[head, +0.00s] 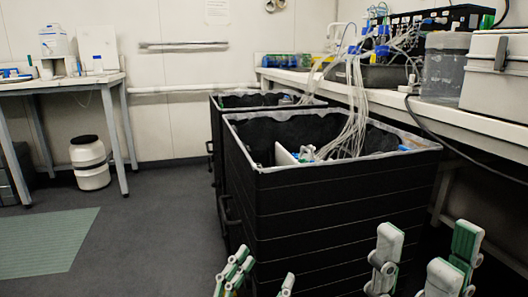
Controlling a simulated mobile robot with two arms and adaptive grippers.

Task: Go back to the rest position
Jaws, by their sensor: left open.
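My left gripper (264,268) shows at the bottom edge, in front of the near black bin. Its white and green fingers stand apart with nothing between them. My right gripper (424,252) is at the bottom right, in front of the bin's right side. Its fingers are also spread and I see nothing held. The lower parts of both grippers are cut off by the frame's bottom edge.
The large black bin (335,220) stands close ahead, with clear tubes hanging into it. A second bin (218,150) is behind it. A bench (410,110) with boxes runs along the right. A table (60,84) is at left. Open floor (160,225) lies left, with a green mat (45,243).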

